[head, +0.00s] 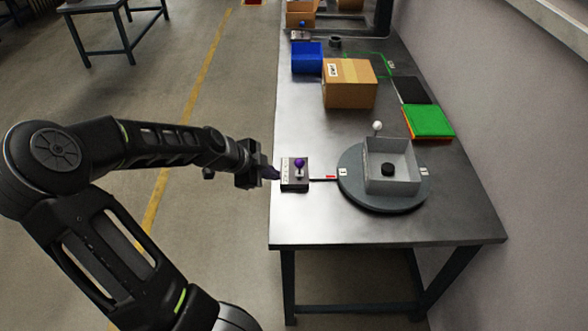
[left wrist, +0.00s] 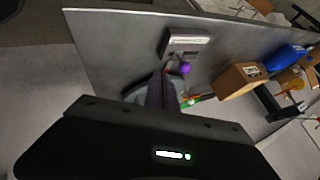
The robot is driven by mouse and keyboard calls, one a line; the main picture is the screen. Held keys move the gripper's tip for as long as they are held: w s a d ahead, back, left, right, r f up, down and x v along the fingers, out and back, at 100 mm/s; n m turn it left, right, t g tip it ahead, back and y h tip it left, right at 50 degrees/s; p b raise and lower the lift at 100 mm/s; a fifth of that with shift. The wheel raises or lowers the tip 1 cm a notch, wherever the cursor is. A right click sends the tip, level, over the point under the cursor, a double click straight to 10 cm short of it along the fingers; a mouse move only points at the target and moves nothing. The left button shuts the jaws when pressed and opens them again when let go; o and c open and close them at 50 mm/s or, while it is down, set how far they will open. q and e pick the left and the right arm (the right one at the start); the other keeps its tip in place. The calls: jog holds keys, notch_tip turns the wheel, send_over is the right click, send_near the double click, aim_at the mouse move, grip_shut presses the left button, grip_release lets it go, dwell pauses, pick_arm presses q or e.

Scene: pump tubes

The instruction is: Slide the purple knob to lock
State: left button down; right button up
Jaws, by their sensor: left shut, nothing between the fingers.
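The purple knob (head: 299,162) stands on a small grey box (head: 295,183) with a white label, near the left edge of the metal table. In the left wrist view the purple knob (left wrist: 185,68) shows beside the box (left wrist: 186,44), just beyond my fingers. My left gripper (head: 275,173) is shut and empty, just left of the box at the table's left edge. Its closed fingers (left wrist: 161,92) also show in the left wrist view. A small gap seems to lie between fingertips and knob. The label is too small to read. My right gripper is not in view.
A round dark turntable (head: 385,202) carries a grey open bin (head: 392,178) with a black puck inside, right of the box. A white ball knob (head: 377,126) stands behind it. A cardboard box (head: 350,84) and blue bin (head: 307,58) stand farther back. The table front is clear.

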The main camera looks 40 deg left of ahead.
aim_at(299, 167)
pick_arm(q)
jog(key=shift+f, duration=0.1)
jog(key=b+x, duration=0.4)
jog(key=x, duration=0.5)
jog(key=shift+w+d+f, duration=0.2)
jog(key=shift+w+f, duration=0.05)
jog(key=shift+w, duration=0.05)
jog(key=shift+w+a+r+p, duration=0.2)
jog(key=shift+w+a, duration=0.1)
jog(key=shift+w, duration=0.25)
jog(key=shift+w+a+r+p, duration=0.15)
jog(key=shift+w+a+p, duration=0.1)
jog(key=shift+w, duration=0.35)
jog(key=shift+w+a, duration=0.45)
jog(key=shift+w, duration=0.2)
